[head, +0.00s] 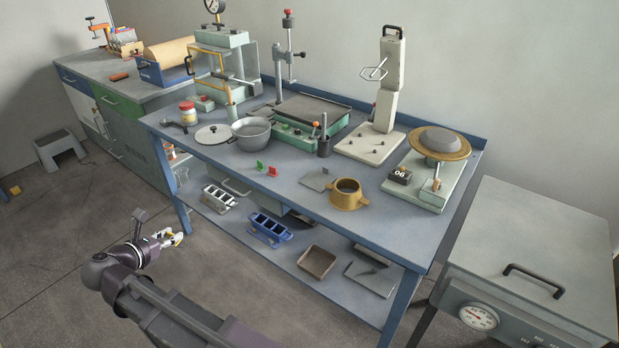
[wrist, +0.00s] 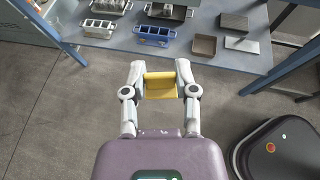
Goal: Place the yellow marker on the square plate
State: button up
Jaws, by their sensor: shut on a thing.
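My gripper (head: 172,238) is in front of the bench's left part, over open floor. In the wrist view my gripper (wrist: 160,85) is shut on the yellow marker (wrist: 160,86), a short, wide yellow piece between the fingertips. The marker is too small to make out clearly in the head view. Another flat grey plate (head: 370,281) lies on the lower shelf and shows in the wrist view (wrist: 242,45). I cannot tell which is the task's plate.
The bench top (head: 285,190) holds a grey pot (head: 251,133), the brass pot (head: 348,194) and green and red clips (head: 266,169). The lower shelf holds a blue mould (head: 269,228) and a brown tray (head: 317,262). A bench leg (head: 404,305) stands at the front right.

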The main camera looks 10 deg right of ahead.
aim_at(319, 180)
jog(key=u, duration=0.1)
jog(key=k, duration=0.95)
jog(key=z, duration=0.7)
jog(key=i, duration=1)
jog(key=z, duration=0.05)
